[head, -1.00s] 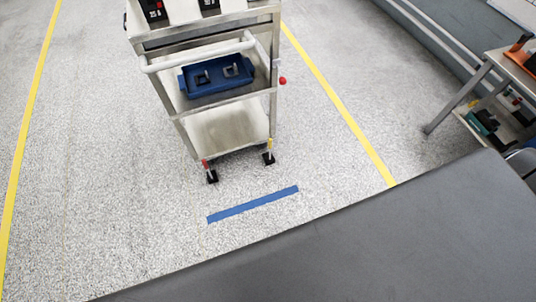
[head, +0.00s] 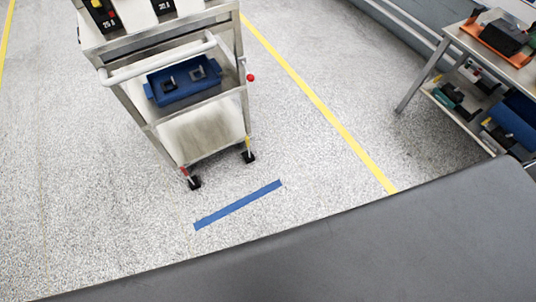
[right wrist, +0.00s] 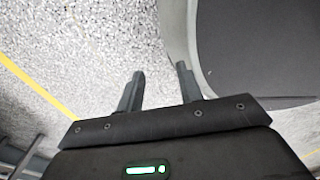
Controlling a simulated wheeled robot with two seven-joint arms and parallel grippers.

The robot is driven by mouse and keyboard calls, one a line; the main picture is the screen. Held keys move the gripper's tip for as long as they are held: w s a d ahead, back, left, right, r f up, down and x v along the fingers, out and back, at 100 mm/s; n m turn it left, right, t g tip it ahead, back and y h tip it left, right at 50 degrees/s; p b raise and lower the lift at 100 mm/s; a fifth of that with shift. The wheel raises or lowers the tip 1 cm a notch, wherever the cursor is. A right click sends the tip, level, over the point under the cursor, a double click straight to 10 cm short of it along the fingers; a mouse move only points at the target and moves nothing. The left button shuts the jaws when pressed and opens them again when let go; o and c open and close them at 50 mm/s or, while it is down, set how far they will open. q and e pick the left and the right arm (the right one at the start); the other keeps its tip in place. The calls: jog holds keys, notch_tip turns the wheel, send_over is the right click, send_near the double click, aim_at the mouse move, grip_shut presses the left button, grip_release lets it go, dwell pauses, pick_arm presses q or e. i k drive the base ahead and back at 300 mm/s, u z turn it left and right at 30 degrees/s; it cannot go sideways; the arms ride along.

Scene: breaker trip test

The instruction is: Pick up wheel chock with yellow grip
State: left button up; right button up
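A small yellow piece (head: 248,144) shows at the foot of the cart's right front leg in the head view, just above a black block or wheel (head: 248,157) on the floor. A similar red piece (head: 185,173) stands above a black foot (head: 194,183) at the left front leg. At this size I cannot tell chock from caster. My right gripper (right wrist: 160,70) is open and empty in the right wrist view, over bare floor, with no chock between its fingers. My left gripper is not in view.
The metal cart (head: 205,138) carries a blue tray (head: 184,82) on its middle shelf. A blue strip (head: 238,205) lies on the floor in front. A yellow floor line (head: 318,103) runs right of the cart. A workbench (head: 492,45) with loaded shelves stands at the right. Floor between is clear.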

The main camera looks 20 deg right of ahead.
aim_at(249, 156)
jog(key=z, duration=1.5)
jog(key=i, duration=3.5)
jog(key=u, duration=3.85)
